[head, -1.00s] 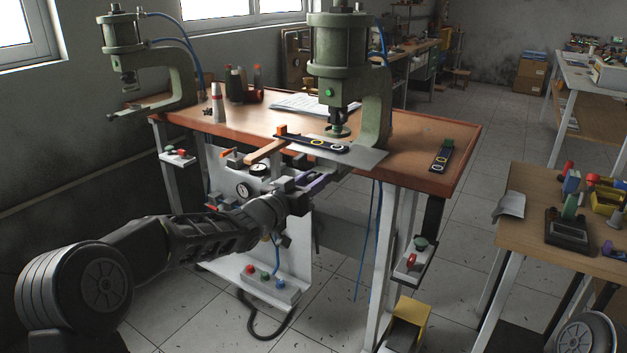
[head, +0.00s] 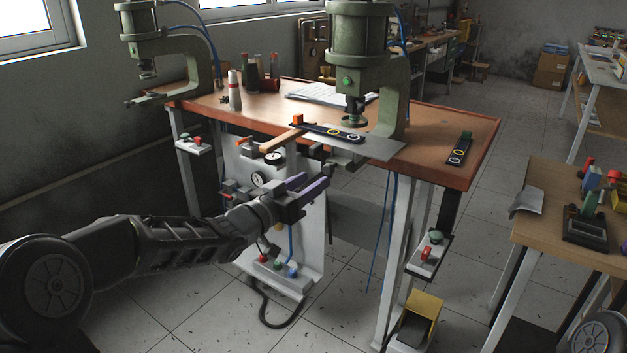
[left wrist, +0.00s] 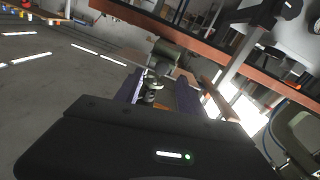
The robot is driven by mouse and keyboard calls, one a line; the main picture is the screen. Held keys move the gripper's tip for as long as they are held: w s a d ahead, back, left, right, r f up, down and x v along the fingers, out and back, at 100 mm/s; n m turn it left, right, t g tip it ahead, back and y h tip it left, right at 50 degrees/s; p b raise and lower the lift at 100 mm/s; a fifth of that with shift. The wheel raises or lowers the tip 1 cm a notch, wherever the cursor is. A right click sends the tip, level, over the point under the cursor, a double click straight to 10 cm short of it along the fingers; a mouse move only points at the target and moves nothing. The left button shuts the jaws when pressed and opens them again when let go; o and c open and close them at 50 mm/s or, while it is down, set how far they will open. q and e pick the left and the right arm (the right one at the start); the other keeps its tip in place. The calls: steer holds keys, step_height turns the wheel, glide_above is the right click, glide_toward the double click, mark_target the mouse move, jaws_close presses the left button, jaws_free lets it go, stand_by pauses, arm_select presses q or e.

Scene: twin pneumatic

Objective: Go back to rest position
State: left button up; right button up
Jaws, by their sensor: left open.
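My left gripper (head: 315,182), with purple fingers, is open and empty in front of the bench, below its front edge. Its fingers also show in the left wrist view (left wrist: 172,96), with nothing between them. A black strip with ringed holes (head: 328,132) lies on a metal plate (head: 378,147) under the large green press (head: 362,60); an orange block (head: 297,119) is at its left end. A second black strip (head: 459,149) lies at the bench's right end. My right gripper is out of view.
A side table (head: 545,180) is at right.

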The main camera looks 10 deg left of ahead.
arm_select(q)
steer(key=s+f+n+g+y, duration=0.2)
steer(key=s+f+g+y, duration=0.15)
steer(key=f, duration=1.55)
steer(key=s+d+f+n+g, duration=0.1)
steer(key=s+d+f+g, duration=0.2)
steer(key=s+f, duration=0.7)
steer(key=s+d+f+n+g, duration=0.1)
steer(key=s+d+f+g, duration=0.25)
steer(key=s+f, duration=0.6)
steer(key=s+d+f+n+g, duration=0.1)
steer(key=s+d+f+g, duration=0.15)
steer(key=s+f, duration=0.45)
steer(key=s+d+f+g, duration=0.1)
steer(key=s+f+g, duration=0.25)
steer(key=s, duration=0.75)
step_height(320, 180, up, 12)
steer(key=p, duration=1.2)
steer(key=shift+s+d+f, duration=0.15)
steer(key=shift+s, duration=0.1)
